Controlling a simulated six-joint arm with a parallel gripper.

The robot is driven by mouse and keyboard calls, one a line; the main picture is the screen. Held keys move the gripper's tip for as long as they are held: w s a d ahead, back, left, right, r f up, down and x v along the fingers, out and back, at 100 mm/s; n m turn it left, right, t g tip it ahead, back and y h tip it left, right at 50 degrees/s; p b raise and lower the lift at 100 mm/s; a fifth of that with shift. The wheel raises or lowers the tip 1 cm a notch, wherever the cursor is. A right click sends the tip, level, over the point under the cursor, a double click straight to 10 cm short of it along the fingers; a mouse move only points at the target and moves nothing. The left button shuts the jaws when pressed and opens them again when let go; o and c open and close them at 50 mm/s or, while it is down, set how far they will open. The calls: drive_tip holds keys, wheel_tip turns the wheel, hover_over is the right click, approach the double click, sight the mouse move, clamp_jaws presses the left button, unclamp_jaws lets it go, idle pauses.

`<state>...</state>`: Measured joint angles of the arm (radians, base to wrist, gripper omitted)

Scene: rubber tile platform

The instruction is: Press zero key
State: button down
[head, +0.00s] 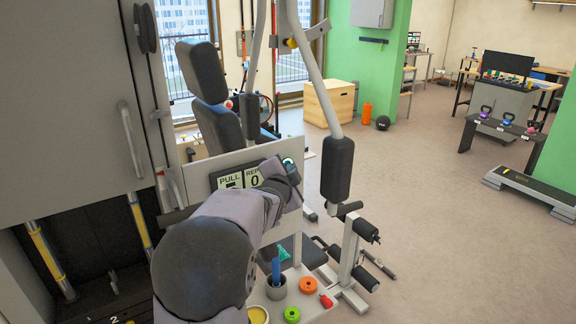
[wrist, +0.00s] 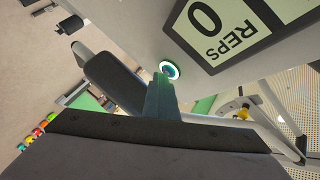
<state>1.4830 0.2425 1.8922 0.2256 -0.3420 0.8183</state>
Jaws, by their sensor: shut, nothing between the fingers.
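A round white button with a teal-green ring (wrist: 170,69) is on the pale panel beside the REPS display; I see no zero marking on it. It also shows in the head view (head: 288,161). The REPS display (head: 254,181) reads 0, and it appears upside down in the wrist view (wrist: 221,30). My gripper (wrist: 163,80) is shut and empty, its fingertips close to the button's edge. I cannot tell whether they touch it. In the head view my arm hides part of the panel.
A PULL display (head: 229,182) is left of the REPS display. A black padded handle (head: 337,168) hangs to the right of the panel.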

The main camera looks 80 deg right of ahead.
drive_tip(key=shift+s+a+f+b, duration=0.15)
drive_tip(key=shift+s+a+b, duration=0.15)
drive_tip(key=shift+b, duration=0.6)
drive_tip(key=s+a+b, duration=0.3)
drive_tip(key=s+a, duration=0.1)
idle(0.8)
idle(0.7)
